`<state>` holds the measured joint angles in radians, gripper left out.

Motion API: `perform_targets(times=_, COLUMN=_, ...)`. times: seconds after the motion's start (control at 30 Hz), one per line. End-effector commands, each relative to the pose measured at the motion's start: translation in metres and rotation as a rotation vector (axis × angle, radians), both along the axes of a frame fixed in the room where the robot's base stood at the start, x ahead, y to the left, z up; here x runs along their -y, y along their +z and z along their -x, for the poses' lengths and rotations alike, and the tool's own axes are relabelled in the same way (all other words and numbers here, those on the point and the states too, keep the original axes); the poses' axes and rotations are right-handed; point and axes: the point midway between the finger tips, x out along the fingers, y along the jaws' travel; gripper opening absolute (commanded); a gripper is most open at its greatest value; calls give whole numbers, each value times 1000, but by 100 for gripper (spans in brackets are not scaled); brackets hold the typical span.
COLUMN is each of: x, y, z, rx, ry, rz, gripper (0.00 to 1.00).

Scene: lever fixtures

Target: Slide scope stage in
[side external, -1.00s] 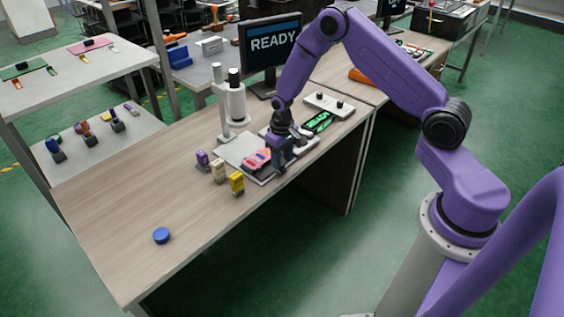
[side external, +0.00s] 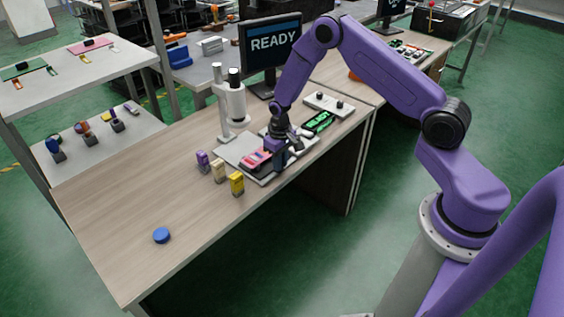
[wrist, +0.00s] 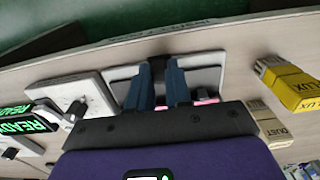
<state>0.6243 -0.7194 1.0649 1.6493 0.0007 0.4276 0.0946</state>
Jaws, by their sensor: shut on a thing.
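The grey scope stage base (side external: 238,147) lies on the bench below the white microscope (side external: 232,103), with a pink-red stage piece (side external: 254,161) on it. My gripper (side external: 273,163) is low at the right side of the pink piece and hides part of it. In the wrist view my two fingers (wrist: 168,84) reach over the grey base (wrist: 208,76), shut on a dark handle (wrist: 158,64) that is mostly hidden between them. Bits of pink (wrist: 205,101) show beside the fingers.
Purple (side external: 202,160), cream (side external: 218,171) and yellow (side external: 237,183) blocks stand left of the stage. The monitor (side external: 272,48) reads READY. A blue puck (side external: 161,235) sits on clear bench.

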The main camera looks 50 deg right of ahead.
Motion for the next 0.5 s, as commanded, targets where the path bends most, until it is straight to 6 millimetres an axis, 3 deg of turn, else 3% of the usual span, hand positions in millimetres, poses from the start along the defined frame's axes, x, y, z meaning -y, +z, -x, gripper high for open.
perform_targets(times=0.3, x=-1, y=0, z=-50, rx=3, ry=0, rz=0, gripper=0)
perform_targets(times=0.5, x=-1, y=0, z=-66, rx=2, ry=1, rz=0, gripper=0)
